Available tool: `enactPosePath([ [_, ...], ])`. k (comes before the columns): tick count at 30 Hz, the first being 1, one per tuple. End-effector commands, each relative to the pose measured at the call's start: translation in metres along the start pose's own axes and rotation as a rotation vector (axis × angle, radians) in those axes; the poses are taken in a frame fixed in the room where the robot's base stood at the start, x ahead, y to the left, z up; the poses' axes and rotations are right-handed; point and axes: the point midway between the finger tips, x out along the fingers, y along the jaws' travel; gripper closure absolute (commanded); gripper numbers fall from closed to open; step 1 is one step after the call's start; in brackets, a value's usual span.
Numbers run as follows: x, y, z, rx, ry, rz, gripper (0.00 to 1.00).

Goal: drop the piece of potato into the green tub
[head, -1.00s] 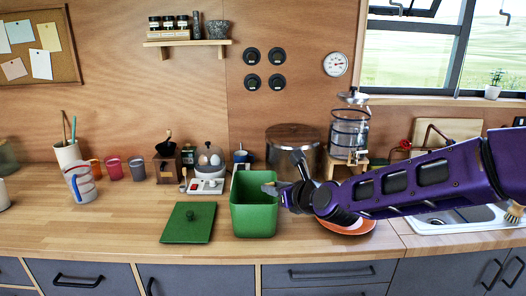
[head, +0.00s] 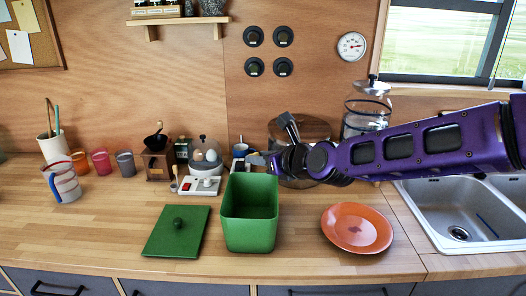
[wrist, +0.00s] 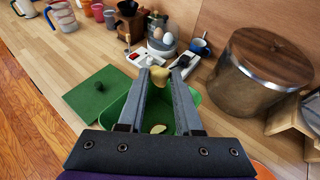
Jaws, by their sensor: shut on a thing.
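The green tub (head: 249,226) stands open on the wooden counter. In the wrist view its green rim (wrist: 113,112) shows around and below my fingers. My gripper (head: 256,159) is above the tub's back edge in the head view. In the wrist view my gripper (wrist: 160,78) is shut on a small yellow piece of potato (wrist: 159,76) between its fingertips. Another pale yellow piece (wrist: 158,129) shows lower down, inside the tub. The held piece is too small to make out in the head view.
A green lid (head: 178,231) lies left of the tub, and an orange plate (head: 357,228) lies to the right. Behind are an egg cooker (head: 205,157) and a large wood-lidded pot (wrist: 258,75). The sink (head: 470,208) is at the far right.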

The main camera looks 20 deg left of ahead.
Motion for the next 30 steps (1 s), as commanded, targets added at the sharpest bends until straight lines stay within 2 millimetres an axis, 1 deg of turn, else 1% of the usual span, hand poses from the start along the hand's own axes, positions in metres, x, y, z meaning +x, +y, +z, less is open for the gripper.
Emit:
enactPosePath([
  [5, 0.007, 0.001, -0.018, 0.0, 0.003, 0.003, 1.0],
  [6, 0.011, 0.0, -0.028, 0.0, 0.002, 0.001, 1.0],
  [7, 0.013, 0.0, -0.032, -0.001, 0.002, 0.0, 1.0],
  [12, 0.019, 0.0, -0.047, -0.001, 0.001, -0.001, 1.0],
  [18, 0.022, 0.0, -0.053, 0.0, 0.001, -0.001, 1.0],
  [28, 0.021, 0.0, -0.053, 0.0, 0.001, -0.001, 1.0],
  [29, 0.021, 0.0, -0.053, 0.0, 0.001, -0.001, 0.63],
  [30, 0.021, 0.0, -0.053, 0.0, 0.001, -0.001, 0.56],
])
